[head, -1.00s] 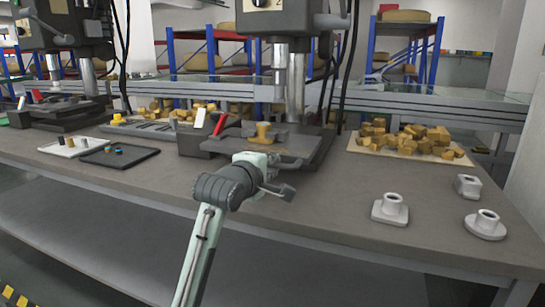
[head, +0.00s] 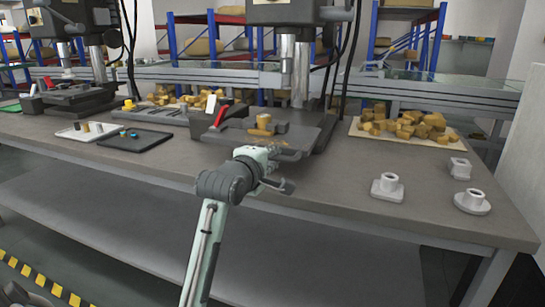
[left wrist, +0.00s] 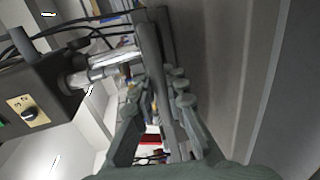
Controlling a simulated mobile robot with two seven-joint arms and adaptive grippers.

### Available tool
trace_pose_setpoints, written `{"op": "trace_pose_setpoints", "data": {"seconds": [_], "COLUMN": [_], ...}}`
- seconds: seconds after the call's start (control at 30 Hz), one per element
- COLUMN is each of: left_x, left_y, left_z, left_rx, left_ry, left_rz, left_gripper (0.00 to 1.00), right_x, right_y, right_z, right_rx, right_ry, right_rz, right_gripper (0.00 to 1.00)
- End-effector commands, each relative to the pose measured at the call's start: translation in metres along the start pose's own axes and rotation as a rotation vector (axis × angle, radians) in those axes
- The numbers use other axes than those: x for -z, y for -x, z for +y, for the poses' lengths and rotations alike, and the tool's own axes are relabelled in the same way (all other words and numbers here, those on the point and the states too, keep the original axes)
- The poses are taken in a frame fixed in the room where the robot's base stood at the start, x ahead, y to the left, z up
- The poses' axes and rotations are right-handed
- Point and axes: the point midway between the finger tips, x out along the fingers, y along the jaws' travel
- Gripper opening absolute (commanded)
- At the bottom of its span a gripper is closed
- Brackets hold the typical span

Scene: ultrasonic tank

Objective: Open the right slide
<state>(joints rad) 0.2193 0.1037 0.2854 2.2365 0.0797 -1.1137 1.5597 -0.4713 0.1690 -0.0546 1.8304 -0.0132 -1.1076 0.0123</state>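No part is plainly marked as the right slide. The right drill press (head: 293,70) stands on the bench, with a dark flat table (head: 312,132) at its base. A yellow-brown block (head: 263,120) sits on this table. My left gripper (head: 283,171) is at the front of the press table, with its two fingers spread apart. In the left wrist view the fingers of the left gripper (left wrist: 163,88) point at a dark edge-on plate (left wrist: 152,50), which lies in line with the gap between them. I cannot tell whether they touch it. My right gripper is out of view.
White flanged parts (head: 387,187) stand on the bench at the right. A tan board (head: 358,134) carries a pile of yellow-brown blocks behind them. A black tray (head: 152,145) and a white tray (head: 72,135) lie at the left. The bench front (head: 340,190) is mostly clear.

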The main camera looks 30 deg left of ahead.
Motion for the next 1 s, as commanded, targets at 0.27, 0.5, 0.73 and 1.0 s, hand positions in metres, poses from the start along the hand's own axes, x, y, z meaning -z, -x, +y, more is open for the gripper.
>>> {"op": "trace_pose_setpoints", "data": {"seconds": [0.27,0.5,0.73,1.0], "left_x": [0.0,0.0,0.0,0.0], "left_y": [0.0,0.005,0.04,0.072], "left_z": [0.001,0.0,0.001,0.0], "left_rx": [-0.001,-0.001,-0.002,0.0], "left_ry": [0.0,0.0,0.001,0.0], "left_rz": [0.0,0.001,0.001,0.0], "left_gripper": [0.33,0.33,0.33,0.33], "right_x": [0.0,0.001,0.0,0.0], "right_y": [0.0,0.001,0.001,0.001], "right_z": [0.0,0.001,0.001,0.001], "right_rx": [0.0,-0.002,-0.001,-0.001], "right_ry": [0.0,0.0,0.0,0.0], "right_rz": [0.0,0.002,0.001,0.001], "right_gripper": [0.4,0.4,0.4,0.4]}}
